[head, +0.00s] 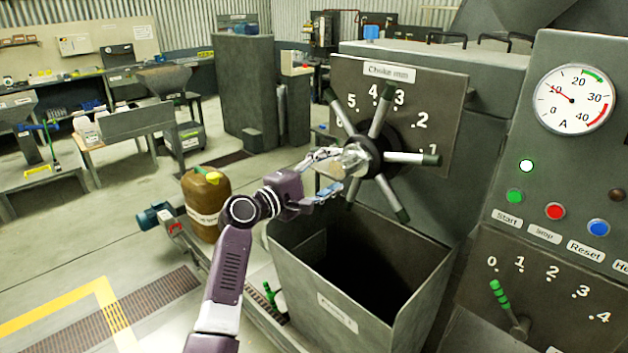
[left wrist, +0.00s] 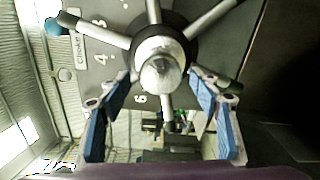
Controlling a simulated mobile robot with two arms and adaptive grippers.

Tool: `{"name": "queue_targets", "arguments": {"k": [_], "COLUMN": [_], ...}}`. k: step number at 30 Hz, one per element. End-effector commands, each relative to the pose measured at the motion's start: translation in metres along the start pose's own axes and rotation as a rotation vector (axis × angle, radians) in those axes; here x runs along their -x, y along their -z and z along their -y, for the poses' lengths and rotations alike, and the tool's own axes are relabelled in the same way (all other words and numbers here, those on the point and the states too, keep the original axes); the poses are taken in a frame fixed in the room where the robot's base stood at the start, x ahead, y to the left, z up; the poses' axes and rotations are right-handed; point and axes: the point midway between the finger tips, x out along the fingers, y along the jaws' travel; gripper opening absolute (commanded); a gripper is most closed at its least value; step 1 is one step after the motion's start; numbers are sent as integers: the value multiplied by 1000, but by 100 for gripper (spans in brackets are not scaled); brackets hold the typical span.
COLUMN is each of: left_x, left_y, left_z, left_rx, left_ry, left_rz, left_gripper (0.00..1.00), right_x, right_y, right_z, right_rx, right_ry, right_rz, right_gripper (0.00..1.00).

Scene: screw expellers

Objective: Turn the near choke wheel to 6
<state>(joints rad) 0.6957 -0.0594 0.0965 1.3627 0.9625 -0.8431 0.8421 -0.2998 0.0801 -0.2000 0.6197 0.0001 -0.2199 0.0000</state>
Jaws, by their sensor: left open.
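The choke wheel (head: 405,158) has a dark hub with a silver centre and several grey spokes with dark tips. It stands on a plate labelled "Choke mm" (head: 389,71) with numbers around it; the 6 at the left is partly hidden by a spoke. My left gripper (head: 338,170) is at the wheel's lower left, in front of the hub, with open fingers. In the left wrist view, the wheel (left wrist: 165,62) shows between and beyond the open left gripper (left wrist: 162,82). One spoke (left wrist: 168,118) points down between the fingers. I cannot tell whether they touch it.
An open grey bin (head: 345,318) stands below the wheel. A control panel with an ammeter (head: 574,98), buttons and a green-handled lever (head: 500,298) is at the right. A brown canister (head: 205,205) stands left of my arm. Open floor lies further left.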

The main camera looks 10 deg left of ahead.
Motion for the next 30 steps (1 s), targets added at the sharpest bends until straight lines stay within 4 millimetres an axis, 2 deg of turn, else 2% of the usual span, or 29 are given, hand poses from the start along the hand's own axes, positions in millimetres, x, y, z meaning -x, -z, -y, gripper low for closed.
{"name": "queue_targets", "arguments": {"k": [6,12,26,29,30], "left_x": [35,56,62,61,60], "left_y": [0,0,0,5,9], "left_z": [1,0,1,18,33], "left_rx": [-1,1,1,-4,-9], "left_ry": [1,-1,1,24,44], "left_rz": [-1,-1,0,-14,-25], "left_gripper": [57,57,57,57,57], "right_x": [0,0,0,-2,-3], "right_y": [0,0,0,0,0], "right_z": [0,0,0,0,0], "right_rx": [0,0,0,0,0], "right_ry": [0,0,0,0,0], "right_rz": [0,0,0,0,0], "right_gripper": [40,40,40,40,40]}}
